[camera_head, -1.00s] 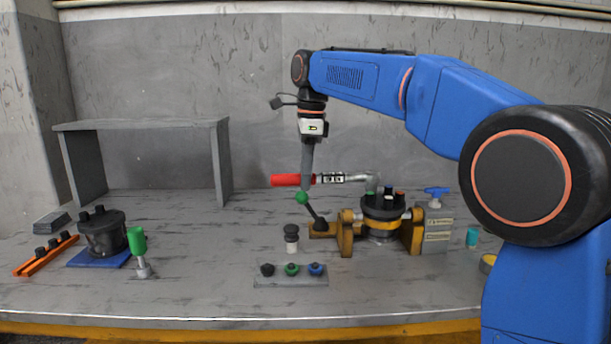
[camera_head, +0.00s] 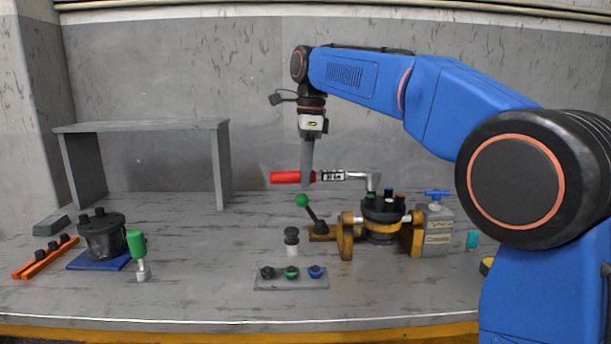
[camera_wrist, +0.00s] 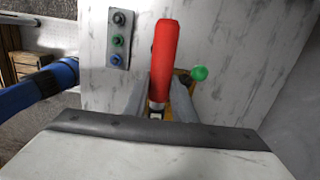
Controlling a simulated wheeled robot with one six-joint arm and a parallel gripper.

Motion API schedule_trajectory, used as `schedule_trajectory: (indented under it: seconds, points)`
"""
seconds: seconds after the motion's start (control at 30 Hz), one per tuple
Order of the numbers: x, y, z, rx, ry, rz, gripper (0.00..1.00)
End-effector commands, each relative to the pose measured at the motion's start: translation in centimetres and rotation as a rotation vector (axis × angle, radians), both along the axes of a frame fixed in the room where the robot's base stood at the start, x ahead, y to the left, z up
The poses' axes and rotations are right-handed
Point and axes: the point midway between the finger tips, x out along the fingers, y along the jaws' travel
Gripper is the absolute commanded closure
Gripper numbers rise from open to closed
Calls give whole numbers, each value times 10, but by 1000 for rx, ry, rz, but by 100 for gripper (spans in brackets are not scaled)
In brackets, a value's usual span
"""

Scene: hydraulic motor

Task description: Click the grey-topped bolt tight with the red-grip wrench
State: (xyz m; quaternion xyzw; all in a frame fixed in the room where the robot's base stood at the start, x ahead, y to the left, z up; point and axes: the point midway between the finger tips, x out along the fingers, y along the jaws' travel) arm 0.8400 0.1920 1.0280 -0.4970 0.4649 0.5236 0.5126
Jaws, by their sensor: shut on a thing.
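My gripper (camera_head: 307,184) is shut on the red-grip wrench (camera_head: 286,177) and holds it level above the table. In the wrist view my gripper (camera_wrist: 160,105) has its fingers on either side of the red grip (camera_wrist: 163,58). The wrench's shaft reaches right, and its bent socket end (camera_head: 374,182) is over the back left of the motor (camera_head: 381,226). Green, blue and red bolt tops show on the motor, with a dark one in front. I cannot make out the grey-topped bolt for certain; the socket may hide it. Contact between socket and bolt cannot be told.
A lever with a green ball (camera_head: 302,200) stands below the wrench grip. A button panel (camera_head: 290,283) lies in front, behind it a small dark-topped post (camera_head: 291,240). A green-handled tool (camera_head: 137,246) and black pot (camera_head: 102,236) stand left.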

Motion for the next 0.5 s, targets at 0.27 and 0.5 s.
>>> schedule_trajectory:
  seconds: [0.27, 0.5]
  points:
    - [0, 0, 19, 1, -6, 0, 100]
    - [0, 0, 33, 1, -6, 0, 100]
